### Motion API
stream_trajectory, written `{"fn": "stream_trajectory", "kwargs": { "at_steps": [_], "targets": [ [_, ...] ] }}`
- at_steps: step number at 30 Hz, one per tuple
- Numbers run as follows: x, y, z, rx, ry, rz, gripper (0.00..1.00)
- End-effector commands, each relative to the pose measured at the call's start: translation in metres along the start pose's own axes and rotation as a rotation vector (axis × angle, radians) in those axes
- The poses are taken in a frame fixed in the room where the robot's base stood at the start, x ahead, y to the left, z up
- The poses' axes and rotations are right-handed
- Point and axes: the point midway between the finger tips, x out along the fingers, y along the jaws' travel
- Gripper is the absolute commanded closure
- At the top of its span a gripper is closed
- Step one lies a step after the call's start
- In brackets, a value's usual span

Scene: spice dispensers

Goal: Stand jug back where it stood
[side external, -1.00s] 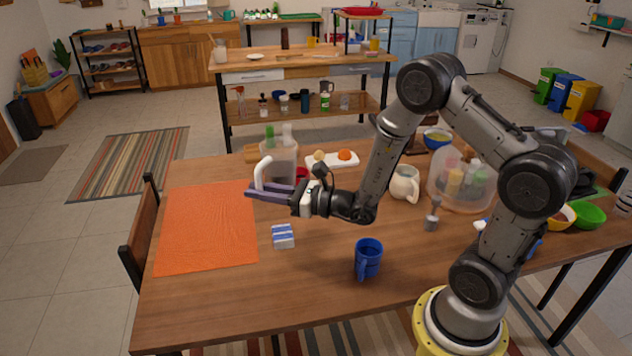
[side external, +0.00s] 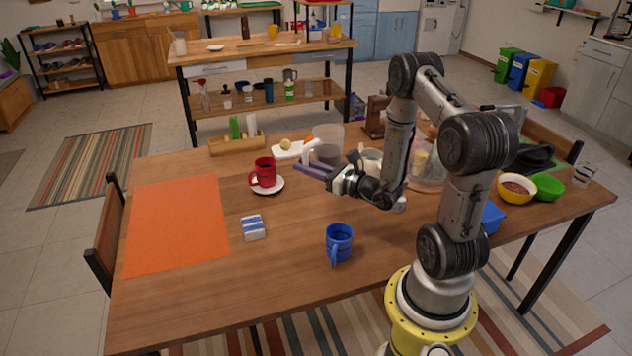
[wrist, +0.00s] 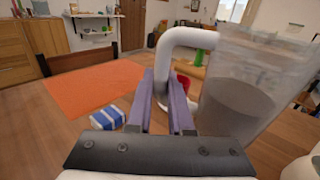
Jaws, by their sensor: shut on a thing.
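The jug (side external: 328,136) is a clear vessel with a white handle and greyish contents. My gripper (side external: 312,169) is shut on its handle, over the back middle of the table. In the wrist view, the purple fingers (wrist: 165,95) close on the lower end of the white handle (wrist: 188,38). The jug body (wrist: 240,95) is just to their right and looks roughly upright. I cannot tell exactly how high its base is above the table, as the fingers hide part of it.
A red mug (side external: 263,172) on a white saucer (side external: 268,187) stands left of the jug. A blue mug (side external: 339,242) and blue-white packet (side external: 253,227) are nearer. The orange mat (side external: 176,225) is bare.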

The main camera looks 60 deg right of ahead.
Motion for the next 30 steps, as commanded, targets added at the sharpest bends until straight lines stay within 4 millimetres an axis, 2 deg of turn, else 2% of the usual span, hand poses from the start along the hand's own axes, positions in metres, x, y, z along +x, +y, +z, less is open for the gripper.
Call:
{"fn": "stream_trajectory", "kwargs": {
  "at_steps": [1, 3, 8, 11, 21, 30],
  "targets": [
    [-0.006, -0.012, -0.002, -0.003, -0.003, -0.031, 1.0],
    [-0.011, -0.023, -0.005, -0.004, -0.002, -0.06, 1.0],
    [-0.013, -0.036, -0.01, -0.004, -0.002, -0.089, 1.0],
    [0.0, -0.043, -0.016, -0.004, -0.003, -0.09, 1.0],
    [0.064, -0.076, -0.048, -0.004, -0.003, -0.089, 1.0],
    [0.094, -0.091, -0.09, -0.003, -0.001, -0.09, 1.0]
  ]
}}
